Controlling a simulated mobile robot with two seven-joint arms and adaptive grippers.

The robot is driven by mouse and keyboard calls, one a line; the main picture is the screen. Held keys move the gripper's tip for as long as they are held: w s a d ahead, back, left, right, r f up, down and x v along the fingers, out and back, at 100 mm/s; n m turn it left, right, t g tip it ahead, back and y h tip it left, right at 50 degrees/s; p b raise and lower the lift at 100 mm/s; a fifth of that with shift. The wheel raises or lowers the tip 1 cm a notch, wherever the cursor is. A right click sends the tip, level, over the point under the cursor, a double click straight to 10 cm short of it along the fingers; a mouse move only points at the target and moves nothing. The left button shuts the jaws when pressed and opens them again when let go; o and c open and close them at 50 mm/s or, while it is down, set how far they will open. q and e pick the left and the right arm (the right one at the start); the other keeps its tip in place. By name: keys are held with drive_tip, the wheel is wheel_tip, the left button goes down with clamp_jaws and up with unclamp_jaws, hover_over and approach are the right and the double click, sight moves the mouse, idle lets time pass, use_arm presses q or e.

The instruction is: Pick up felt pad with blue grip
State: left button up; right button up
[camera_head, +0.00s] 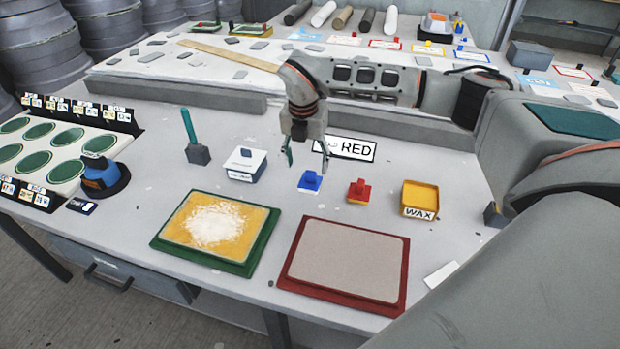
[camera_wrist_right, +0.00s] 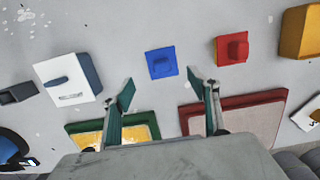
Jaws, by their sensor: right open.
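The felt pad with the blue grip (camera_head: 310,182) lies on the grey table, below the right gripper in the head view. In the right wrist view the blue pad (camera_wrist_right: 162,63) shows just beyond and between the fingertips. My right gripper (camera_head: 306,158) is open and empty, pointing down above the table, apart from the pad. Its two fingers also show in the right wrist view (camera_wrist_right: 161,92). A similar pad with a red grip (camera_head: 359,191) sits to the right of the blue one. My left gripper is not in either view.
A green-framed tray (camera_head: 246,268) with yellow fill and white powder and a red-framed tray (camera_head: 401,303) lie in front. A yellow WAX box (camera_head: 420,197) stands right, a white box (camera_head: 246,164) left. Bare table surrounds the blue pad.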

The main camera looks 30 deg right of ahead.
sight(310, 172)
drive_tip(key=f, duration=0.2)
drive_tip(key=d+f, duration=0.1)
drive_tip(key=f, duration=0.2)
drive_tip(key=shift+w+d+f, duration=0.1)
drive_tip(key=shift+w+d, duration=0.05)
drive_tip(key=shift+w+f+p, duration=0.1)
drive_tip(key=shift+f+p, duration=0.2)
drive_tip(key=shift+f, duration=0.25)
drive_tip(key=c, duration=1.2)
